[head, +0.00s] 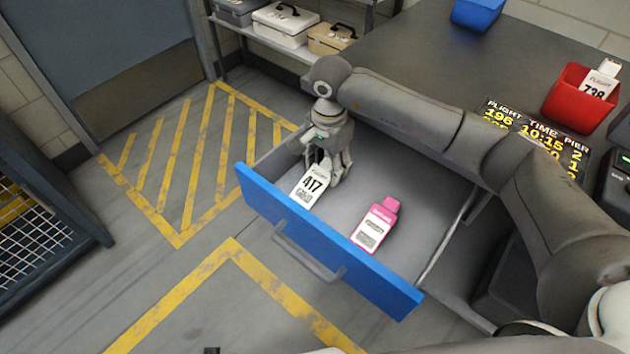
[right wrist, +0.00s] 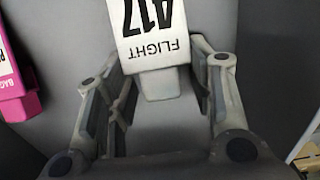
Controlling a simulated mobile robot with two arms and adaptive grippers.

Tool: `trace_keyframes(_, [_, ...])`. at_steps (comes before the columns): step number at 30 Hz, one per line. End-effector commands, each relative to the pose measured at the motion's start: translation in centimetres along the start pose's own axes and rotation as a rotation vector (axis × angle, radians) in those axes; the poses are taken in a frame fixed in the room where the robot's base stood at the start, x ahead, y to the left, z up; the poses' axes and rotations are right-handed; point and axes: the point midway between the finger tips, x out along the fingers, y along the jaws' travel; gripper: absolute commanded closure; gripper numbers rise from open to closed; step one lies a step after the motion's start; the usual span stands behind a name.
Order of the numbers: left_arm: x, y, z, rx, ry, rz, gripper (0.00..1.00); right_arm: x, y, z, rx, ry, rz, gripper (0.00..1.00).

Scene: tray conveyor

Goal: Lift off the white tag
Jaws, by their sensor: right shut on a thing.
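The white tag (head: 310,188), printed with flight number 417, is inside the open drawer with the blue front (head: 325,245), near its left end. My right gripper (head: 326,168) reaches down into the drawer and is shut on the tag's narrow end. In the right wrist view the tag (right wrist: 150,30) appears upside down, its pale end between the two fingers. I cannot tell whether the tag touches the drawer floor.
A pink bottle-shaped tag (head: 376,226) lies in the drawer to the right. On the grey worktop (head: 420,50) are a red bin (head: 578,105) with a white tag marked 738, a blue bin (head: 477,12) and a flight board (head: 535,135).

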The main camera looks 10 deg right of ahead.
Motion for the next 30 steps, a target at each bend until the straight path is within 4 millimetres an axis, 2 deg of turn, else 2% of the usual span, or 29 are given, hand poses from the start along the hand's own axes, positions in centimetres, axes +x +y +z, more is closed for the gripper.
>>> trace_keyframes(8, [0.0,0.0,0.1,0.0,0.0,0.0,0.6,-0.5,0.0,-0.1,0.0,0.001,-0.001,0.76])
trace_keyframes(11, [0.0,0.0,0.1,0.0,0.003,0.0,0.6,-1.9,-0.1,-0.1,-0.001,0.002,-0.003,0.76])
trace_keyframes(21, [0.9,0.1,1.7,0.003,-0.015,0.002,0.6,-8.4,-0.1,-0.1,0.0,0.003,-0.002,0.76])
trace_keyframes(25, [1.1,0.2,1.8,0.005,-0.016,0.002,0.6,-9.6,0.0,0.0,0.001,0.001,-0.001,0.76])
trace_keyframes(30, [1.3,0.1,1.8,0.005,-0.018,0.002,0.6,-10.1,0.0,0.0,0.001,0.001,0.0,0.76])
